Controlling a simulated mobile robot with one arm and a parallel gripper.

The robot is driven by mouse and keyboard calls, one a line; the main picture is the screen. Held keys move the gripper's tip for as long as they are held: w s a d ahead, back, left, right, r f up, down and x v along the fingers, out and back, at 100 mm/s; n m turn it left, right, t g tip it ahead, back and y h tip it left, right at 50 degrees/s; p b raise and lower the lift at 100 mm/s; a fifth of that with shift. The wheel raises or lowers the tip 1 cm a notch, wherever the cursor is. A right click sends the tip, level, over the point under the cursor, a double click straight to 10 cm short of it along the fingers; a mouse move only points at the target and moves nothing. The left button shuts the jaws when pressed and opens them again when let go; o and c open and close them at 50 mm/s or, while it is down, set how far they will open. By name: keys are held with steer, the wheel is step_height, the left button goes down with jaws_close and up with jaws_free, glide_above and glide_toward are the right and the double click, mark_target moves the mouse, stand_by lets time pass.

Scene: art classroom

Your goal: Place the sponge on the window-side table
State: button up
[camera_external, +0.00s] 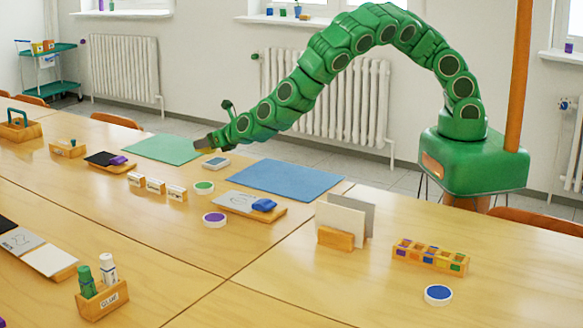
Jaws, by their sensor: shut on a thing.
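My gripper (205,144) is at the left end of my green arm, low over the far, window-side table (140,215). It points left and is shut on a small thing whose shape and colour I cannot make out. No sponge can be told for sure.
A green mat (160,149) and a blue mat (285,180) lie along the far edge. Small labelled blocks (155,185), round pads (214,219) and a card holder (337,238) stand nearby. Bare wood lies between.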

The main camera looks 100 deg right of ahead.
glide_above(196, 177)
steer(key=shift+s+f, duration=0.1)
steer(key=shift+f, duration=3.9)
steer(key=shift+f, duration=0.1)
steer(key=o, duration=1)
steer(key=shift+s+a+r, duration=0.1)
steer(key=shift+a+r, duration=0.2)
steer(key=shift+r, duration=0.05)
steer(key=v, duration=1.1)
steer(key=shift+s, duration=0.1)
